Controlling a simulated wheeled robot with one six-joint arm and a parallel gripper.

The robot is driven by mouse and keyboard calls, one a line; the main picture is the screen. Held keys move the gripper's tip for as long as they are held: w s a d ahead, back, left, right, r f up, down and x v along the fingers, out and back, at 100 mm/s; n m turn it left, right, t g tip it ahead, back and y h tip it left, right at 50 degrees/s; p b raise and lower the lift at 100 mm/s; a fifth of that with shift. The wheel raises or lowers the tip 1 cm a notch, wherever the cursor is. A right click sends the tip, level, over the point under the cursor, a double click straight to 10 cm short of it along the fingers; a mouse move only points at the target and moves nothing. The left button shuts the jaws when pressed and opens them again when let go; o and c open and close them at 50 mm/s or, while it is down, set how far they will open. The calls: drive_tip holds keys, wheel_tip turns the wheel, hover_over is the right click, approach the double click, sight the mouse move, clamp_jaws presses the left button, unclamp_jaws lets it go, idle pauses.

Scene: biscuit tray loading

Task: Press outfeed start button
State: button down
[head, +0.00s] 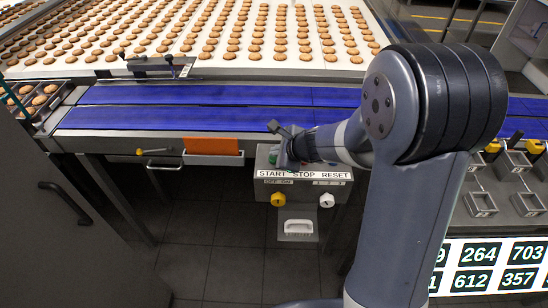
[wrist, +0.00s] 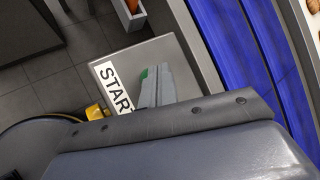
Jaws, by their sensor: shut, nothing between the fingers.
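The control box (head: 262,165) hangs below the conveyor and carries a white START STOP RESET label (head: 303,175). The green start button (head: 273,158) shows only in part above the word START, beside my gripper (head: 284,160). My gripper is shut and empty, with its fingertips down at the start button. In the wrist view, my grey fingers (wrist: 155,90) reach over the box's face next to the START label (wrist: 112,86), and a sliver of green button (wrist: 144,73) shows at their edge. I cannot tell whether the fingertips touch it. My wrist hides the stop and reset buttons.
A yellow knob (head: 278,199) and a white knob (head: 327,200) sit low on the box, above a white handle (head: 298,226). The blue conveyor belts (head: 200,118) run just behind. An orange item stands in a holder (head: 213,159) to the left. The floor in front is clear.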

drive_tip(key=shift+f+b, duration=0.5)
drive_tip(key=shift+b, duration=0.1)
idle(0.5)
idle(0.3)
drive_tip(key=shift+r+p, duration=0.8)
drive_tip(key=shift+r, duration=0.15)
wheel_tip(320, 180, up, 5)
drive_tip(key=p, duration=0.4)
drive_tip(key=shift+p, duration=0.3)
idle(0.4)
